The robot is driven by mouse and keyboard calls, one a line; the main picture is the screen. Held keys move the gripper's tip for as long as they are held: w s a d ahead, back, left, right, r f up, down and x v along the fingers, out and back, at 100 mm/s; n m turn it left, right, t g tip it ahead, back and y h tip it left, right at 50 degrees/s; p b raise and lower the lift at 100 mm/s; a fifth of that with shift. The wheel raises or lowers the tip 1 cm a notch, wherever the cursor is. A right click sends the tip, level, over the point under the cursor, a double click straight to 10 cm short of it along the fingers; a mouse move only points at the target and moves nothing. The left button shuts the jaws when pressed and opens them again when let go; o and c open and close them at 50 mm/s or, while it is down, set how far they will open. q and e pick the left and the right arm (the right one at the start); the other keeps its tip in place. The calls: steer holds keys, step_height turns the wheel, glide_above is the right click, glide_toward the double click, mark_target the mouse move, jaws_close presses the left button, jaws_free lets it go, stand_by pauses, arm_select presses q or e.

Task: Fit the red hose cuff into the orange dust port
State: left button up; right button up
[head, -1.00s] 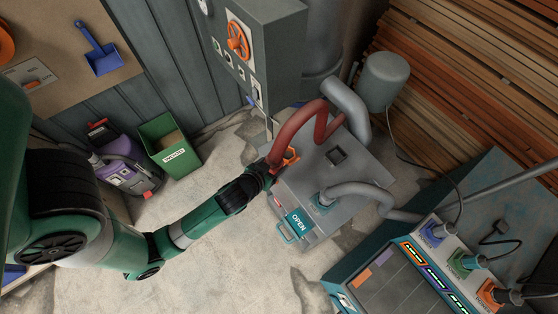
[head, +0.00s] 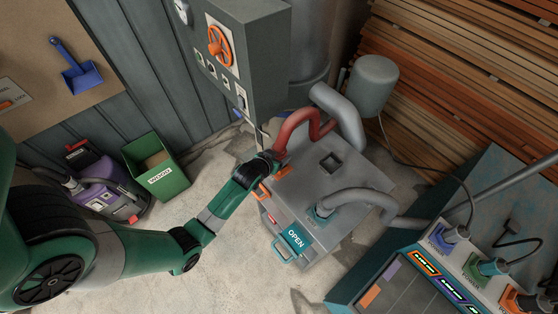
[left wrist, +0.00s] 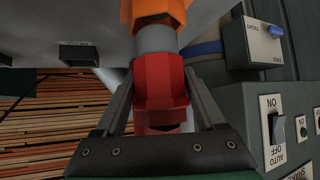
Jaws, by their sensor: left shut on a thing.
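In the left wrist view the red hose cuff (left wrist: 158,85) sits between the two fingers of my left gripper (left wrist: 158,105), which is shut on it. A short grey cylinder (left wrist: 156,39) shows just beyond the cuff, in line with the orange dust port (left wrist: 155,10) at the top edge. I cannot tell whether the grey part is seated in the port. In the head view my left gripper (head: 274,160) is at the left edge of the grey box, by orange parts (head: 283,171). The red hose (head: 296,124) arches behind it. My right gripper is not in view.
The grey box (head: 318,186) has a square hole, a grey hose and a teal OPEN tag (head: 295,238). A grey control cabinet (head: 255,45) with an orange handwheel stands close behind my gripper. A green bin (head: 157,168) stands left. The floor in front is clear.

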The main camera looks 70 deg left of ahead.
arm_select(q)
steer(key=shift+w+a+f+b, duration=0.1)
steer(key=shift+f+b, duration=0.2)
steer(key=shift+f, duration=0.6)
steer(key=shift+w+a+f+b, duration=0.1)
steer(key=shift+f+b, duration=0.2)
steer(key=shift+f, duration=0.55)
steer(key=shift+f, duration=0.15)
steer(key=o, duration=1.5)
steer(key=shift+s+r, duration=0.1)
steer(key=shift+r, duration=0.2)
steer(key=p+v, duration=0.3)
steer(key=v, duration=0.8)
steer(key=shift+s+d+r+p, duration=0.2)
steer(key=shift+s+p, duration=0.1)
